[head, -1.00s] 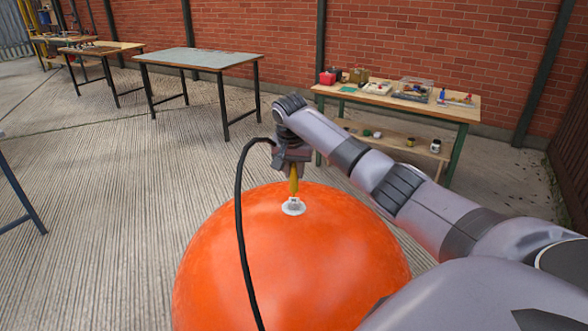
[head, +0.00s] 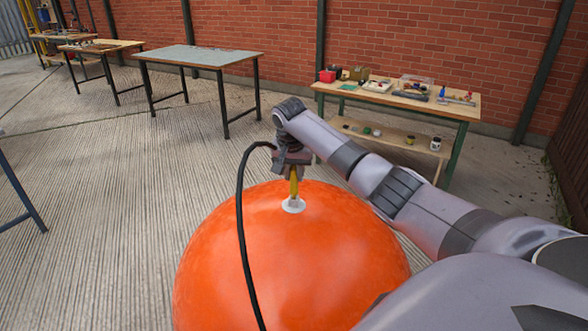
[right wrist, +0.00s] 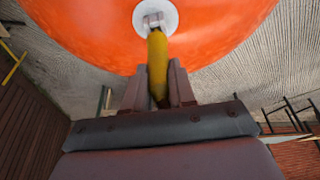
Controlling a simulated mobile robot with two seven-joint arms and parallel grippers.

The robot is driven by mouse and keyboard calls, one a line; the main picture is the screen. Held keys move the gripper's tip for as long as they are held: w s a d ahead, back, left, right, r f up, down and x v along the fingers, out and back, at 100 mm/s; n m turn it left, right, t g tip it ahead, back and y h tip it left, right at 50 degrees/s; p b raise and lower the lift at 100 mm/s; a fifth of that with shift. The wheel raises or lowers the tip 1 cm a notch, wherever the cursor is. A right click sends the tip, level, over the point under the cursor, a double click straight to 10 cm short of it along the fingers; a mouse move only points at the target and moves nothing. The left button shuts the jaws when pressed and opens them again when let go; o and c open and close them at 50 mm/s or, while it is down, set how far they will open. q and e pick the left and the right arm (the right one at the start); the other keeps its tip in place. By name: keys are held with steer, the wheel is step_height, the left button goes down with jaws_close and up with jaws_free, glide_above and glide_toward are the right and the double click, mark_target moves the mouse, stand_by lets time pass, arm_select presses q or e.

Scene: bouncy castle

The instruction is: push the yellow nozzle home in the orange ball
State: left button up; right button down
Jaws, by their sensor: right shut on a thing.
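The big orange ball (head: 290,265) fills the lower middle of the head view. A white round valve (head: 293,205) sits on its top; the valve also shows in the right wrist view (right wrist: 154,15). My right gripper (head: 293,172) is above the valve, shut on the yellow nozzle (head: 293,187). In the right wrist view the nozzle (right wrist: 157,60) runs from between the fingers (right wrist: 158,88) to a grey piece at the valve's middle. Its tip meets the valve area; how deep it sits I cannot tell. My left gripper is not in view.
A black hose (head: 240,220) loops from my right gripper down in front of the ball. A wooden bench (head: 455,108) with small items stands behind at right. A grey-topped table (head: 200,57) stands at back left.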

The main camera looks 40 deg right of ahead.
steer(key=shift+f, duration=0.8)
steer(key=c, duration=0.9)
jaws_free()
steer(key=shift+o, duration=0.2)
steer(key=shift+b+v, duration=0.3)
steer(key=shift+v, duration=3.25)
steer(key=shift+s, duration=0.1)
